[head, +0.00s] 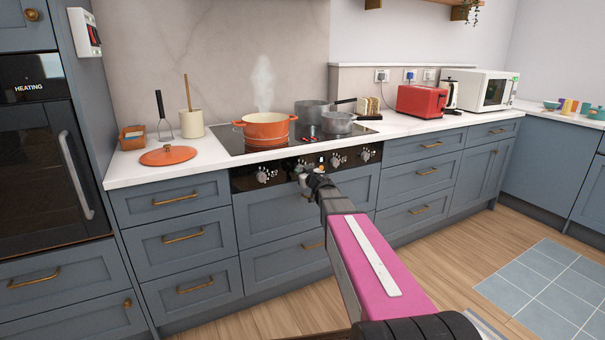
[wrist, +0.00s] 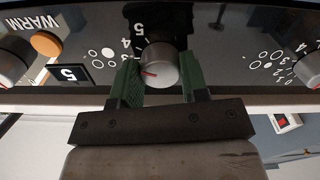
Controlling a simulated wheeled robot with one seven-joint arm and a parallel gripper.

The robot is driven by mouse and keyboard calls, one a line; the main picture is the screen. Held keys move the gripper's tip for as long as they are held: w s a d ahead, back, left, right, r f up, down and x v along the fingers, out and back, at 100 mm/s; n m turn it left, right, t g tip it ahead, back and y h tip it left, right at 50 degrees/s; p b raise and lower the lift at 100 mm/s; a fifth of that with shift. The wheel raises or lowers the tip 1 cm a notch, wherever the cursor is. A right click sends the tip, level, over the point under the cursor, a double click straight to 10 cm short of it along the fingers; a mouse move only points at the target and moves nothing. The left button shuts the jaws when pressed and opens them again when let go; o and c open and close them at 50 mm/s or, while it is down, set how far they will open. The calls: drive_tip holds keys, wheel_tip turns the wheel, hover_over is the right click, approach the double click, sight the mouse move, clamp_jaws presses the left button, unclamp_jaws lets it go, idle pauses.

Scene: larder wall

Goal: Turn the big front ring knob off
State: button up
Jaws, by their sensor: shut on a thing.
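A silver round knob (wrist: 160,66) with a red pointer mark is on the black control panel (wrist: 215,50) under the hob. In the head view my gripper (head: 306,172) is at the middle of the panel and hides most of this knob. I cannot read which ring the knob is marked for.
Other knobs flank it, one on the left (wrist: 10,66) and one on the right (wrist: 308,68). An orange light (wrist: 46,44) and a display reading 5 (wrist: 68,73) are at left. A steaming orange pot (head: 266,128) and grey pans (head: 337,123) stand on the hob.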

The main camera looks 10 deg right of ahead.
drive_tip(key=n, duration=2.1)
drive_tip(key=shift+r+n, duration=0.1)
drive_tip(key=shift+n, duration=0.3)
drive_tip(key=shift+d, duration=0.1)
drive_tip(key=o, duration=0.9)
drive_tip(key=shift+s, duration=0.15)
drive_tip(key=v, duration=1)
drive_tip(key=shift+s+d, duration=0.1)
drive_tip(key=shift+s, duration=0.2)
